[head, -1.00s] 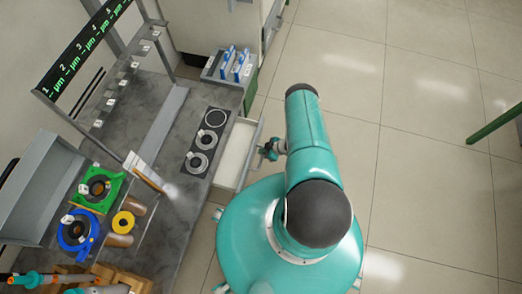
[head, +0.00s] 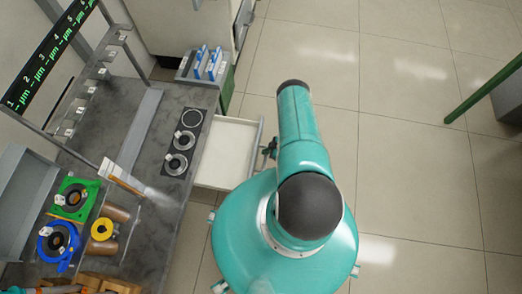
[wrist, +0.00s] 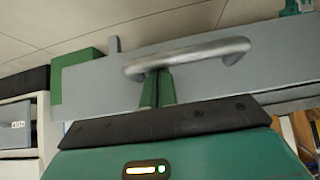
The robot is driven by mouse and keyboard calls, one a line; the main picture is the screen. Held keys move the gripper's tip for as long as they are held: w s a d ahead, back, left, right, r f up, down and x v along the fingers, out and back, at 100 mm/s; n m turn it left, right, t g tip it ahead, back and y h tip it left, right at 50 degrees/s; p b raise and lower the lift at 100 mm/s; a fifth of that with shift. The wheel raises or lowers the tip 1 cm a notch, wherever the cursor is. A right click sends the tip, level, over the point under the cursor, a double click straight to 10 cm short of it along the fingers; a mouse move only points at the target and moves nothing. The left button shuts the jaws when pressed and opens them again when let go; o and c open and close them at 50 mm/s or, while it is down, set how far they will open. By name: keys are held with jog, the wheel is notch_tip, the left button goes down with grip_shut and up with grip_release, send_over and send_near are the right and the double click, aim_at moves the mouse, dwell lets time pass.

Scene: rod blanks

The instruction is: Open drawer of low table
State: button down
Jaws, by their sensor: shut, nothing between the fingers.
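The drawer (head: 226,152) of the low table (head: 136,205) is pulled out. Its white, empty-looking inside shows in the head view. A silver bar handle (wrist: 190,55) crosses the grey drawer front (wrist: 100,88) in the wrist view. My gripper (wrist: 158,88) has its green fingers together, with nothing between them. The fingers reach up to the bar, and their tips look to be tucked behind it; whether they touch is hard to tell. In the head view my gripper (head: 269,150) is small, at the drawer's outer edge.
Dark round pieces (head: 178,165) sit on the tabletop near the drawer. Green (head: 73,199) and blue (head: 58,242) fixtures stand farther left. A cabinet with blue items (head: 208,63) adjoins the table's far end. Tiled floor (head: 400,130) is open on the right.

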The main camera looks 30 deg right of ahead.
jog(key=shift+s+d, duration=0.45)
jog(key=shift+d+r, duration=0.1)
jog(key=shift+r, duration=0.05)
